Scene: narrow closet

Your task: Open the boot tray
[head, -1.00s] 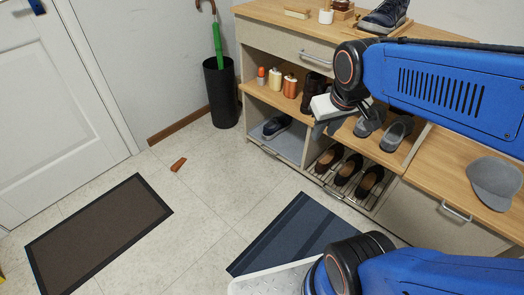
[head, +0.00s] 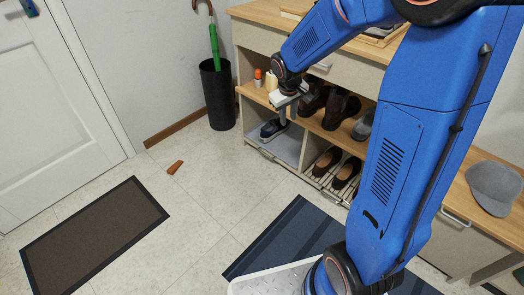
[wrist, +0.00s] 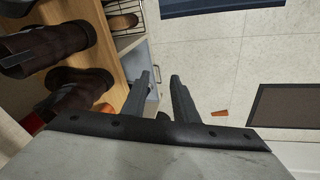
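The boot tray (head: 288,146) is a grey pull-out tray in the low left compartment of the shoe bench in the head view. A dark blue shoe (head: 273,129) lies on it, and a bar handle (head: 267,156) shows on its front. My gripper (head: 290,108) is in front of the shelf above the tray, pointing down, apart from the handle. In the wrist view my gripper (wrist: 160,76) has its two fingers spread with nothing between them. A little of the tray's front may show beside the left finger; I cannot tell how much is hidden.
Brown boots (head: 340,108) and bottles (head: 270,82) stand on the shelf above, close to my gripper. Dark shoes (head: 345,172) sit on a wire rack to the right.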

